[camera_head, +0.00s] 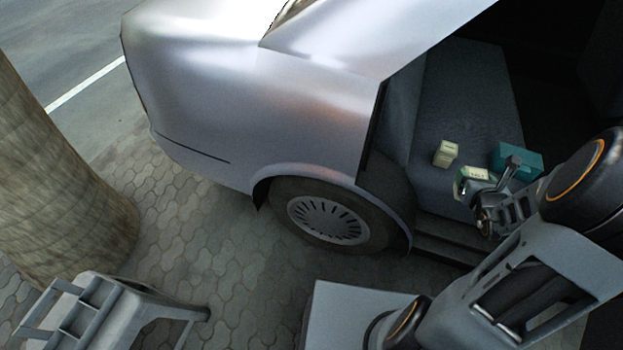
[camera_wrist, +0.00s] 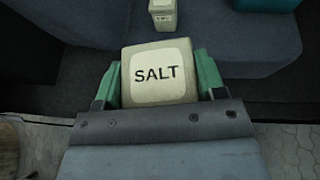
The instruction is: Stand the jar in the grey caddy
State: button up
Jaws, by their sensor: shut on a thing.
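My gripper (camera_wrist: 158,88) is shut on a cream square jar (camera_wrist: 158,73) labelled SALT, its green fingers on either side of it. In the head view my gripper (camera_head: 476,184) and the held jar (camera_head: 478,173) are at the open side of the car, by the seat. The jar's underside is hidden in the wrist view. The grey caddy (camera_head: 78,320), with divided compartments, stands on a grey stool at the lower left, far from my gripper. I cannot see into all its compartments.
A second, similar cream jar (camera_head: 446,153) stands on the dark car seat (camera_head: 462,100); it also shows in the wrist view (camera_wrist: 163,17). A teal box (camera_head: 520,158) is beside it. The car's wheel (camera_head: 328,220) and a thick trunk (camera_head: 60,190) flank open paving (camera_head: 215,245).

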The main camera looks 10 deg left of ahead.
aim_at(88, 322)
jog(key=k, duration=1.15)
jog(key=u, duration=2.9)
jog(key=i, duration=1)
jog(key=z, duration=0.05)
